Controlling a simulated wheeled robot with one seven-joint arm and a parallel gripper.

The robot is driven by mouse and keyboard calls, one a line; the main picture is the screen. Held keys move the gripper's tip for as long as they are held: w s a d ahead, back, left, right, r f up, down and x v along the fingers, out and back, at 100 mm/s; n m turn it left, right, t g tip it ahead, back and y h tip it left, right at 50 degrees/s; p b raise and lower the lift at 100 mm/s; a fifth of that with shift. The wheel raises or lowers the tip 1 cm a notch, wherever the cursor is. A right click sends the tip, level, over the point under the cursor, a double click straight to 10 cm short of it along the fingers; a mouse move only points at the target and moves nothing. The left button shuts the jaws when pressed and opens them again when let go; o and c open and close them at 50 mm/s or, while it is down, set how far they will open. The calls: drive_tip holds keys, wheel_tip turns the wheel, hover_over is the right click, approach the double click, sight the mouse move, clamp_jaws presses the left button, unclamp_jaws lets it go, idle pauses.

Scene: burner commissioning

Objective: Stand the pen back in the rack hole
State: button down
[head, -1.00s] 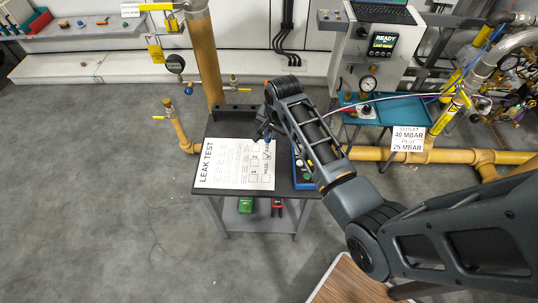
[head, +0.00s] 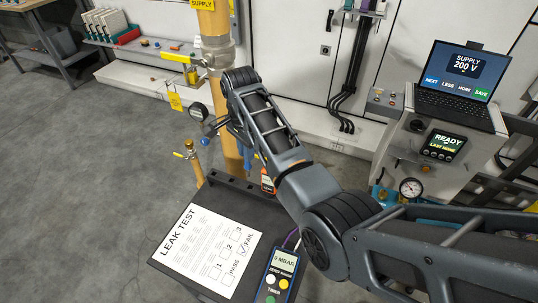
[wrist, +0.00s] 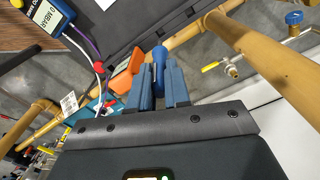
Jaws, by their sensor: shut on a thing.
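My gripper (wrist: 159,72) is shut on the blue pen (wrist: 159,54), which shows between the two fingers in the wrist view. In the head view the pen (head: 247,160) is a small blue piece below my wrist, partly hidden by my arm. The dark rack (head: 232,190) runs along the back edge of the small table. The pen appears close to the rack and above it; I cannot tell the exact gap. The rack hole cannot be made out. An orange tool (head: 267,181) stands by the rack, and it also shows beside my fingers in the wrist view (wrist: 126,74).
A leak test sheet (head: 207,250) with FAIL ticked lies on the dark table. A blue meter (head: 279,277) reading 0 MBAR lies to its right, with hoses. A yellow pipe (head: 226,140) and a gauge (head: 198,112) stand behind. A laptop (head: 456,90) sits on the right-hand console.

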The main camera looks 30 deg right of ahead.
drive_tip(key=shift+w+d+r, duration=0.1)
drive_tip(key=shift+w+r, duration=0.05)
drive_tip(key=shift+r, duration=0.05)
idle(0.4)
drive_tip(key=shift+p, duration=0.4)
drive_tip(key=shift+f+b, duration=1.65)
drive_tip(key=shift+f, duration=0.95)
drive_tip(key=shift+f+b, duration=1.9)
drive_tip(key=shift+f, duration=0.95)
drive_tip(key=c, duration=1)
unclamp_jaws()
drive_tip(key=shift+r, duration=3.9)
